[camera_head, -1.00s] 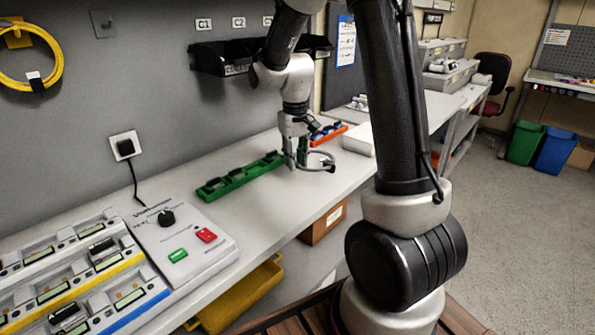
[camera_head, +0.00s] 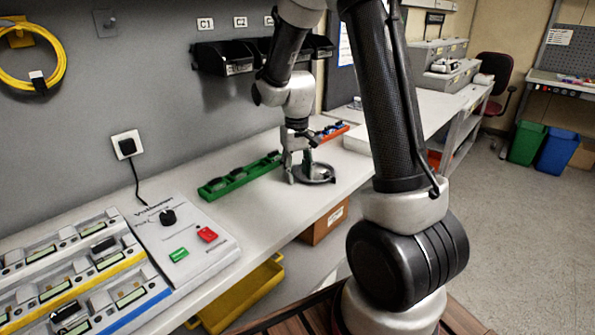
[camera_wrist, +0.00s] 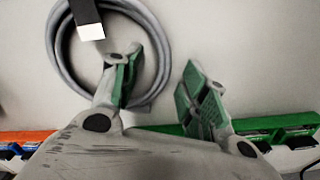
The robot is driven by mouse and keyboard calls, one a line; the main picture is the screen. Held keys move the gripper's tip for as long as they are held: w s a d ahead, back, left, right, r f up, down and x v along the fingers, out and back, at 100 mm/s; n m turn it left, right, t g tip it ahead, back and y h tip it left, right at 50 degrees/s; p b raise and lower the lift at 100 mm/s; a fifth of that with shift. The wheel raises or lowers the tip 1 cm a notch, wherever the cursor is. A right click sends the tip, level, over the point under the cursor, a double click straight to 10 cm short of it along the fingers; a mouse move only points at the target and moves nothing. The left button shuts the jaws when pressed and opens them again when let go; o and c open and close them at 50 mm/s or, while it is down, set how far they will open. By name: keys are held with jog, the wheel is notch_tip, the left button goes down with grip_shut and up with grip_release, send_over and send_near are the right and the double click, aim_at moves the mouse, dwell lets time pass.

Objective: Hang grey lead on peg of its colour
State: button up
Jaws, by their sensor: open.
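The grey lead (camera_head: 318,181) is a coiled ring lying on the bench top under my gripper (camera_head: 302,174). In the wrist view, the lead (camera_wrist: 157,50) shows as a round coil with a black plug (camera_wrist: 86,14) that has a white end. My gripper (camera_wrist: 162,88) is open, with green pads on its fingers. One finger appears over the inside of the ring and the other outside it, with the coil's side between them. I cannot tell whether either finger touches it. A grey wall plate (camera_head: 104,22) is at upper left; its peg is hard to make out.
A yellow lead (camera_head: 58,72) hangs on a yellow wall peg plate (camera_head: 15,36). A green rack (camera_head: 238,178) and an orange rack (camera_head: 334,132) lie on the bench near my gripper. Black bins (camera_head: 225,58) are on the wall behind. A control box (camera_head: 185,235) and pumps stand at left.

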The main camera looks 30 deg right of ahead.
notch_tip(320, 180, up, 12)
jog(key=s+r+t, duration=0.2)
jog(key=s+r, duration=0.1)
jog(key=s, duration=0.9)
jog(key=s+r+t, duration=0.2)
jog(key=s+r, duration=0.2)
jog(key=s, duration=0.8)
jog(key=shift+d+n, duration=0.3)
jog(key=shift+o, duration=0.5)
jog(key=shift+a, duration=0.1)
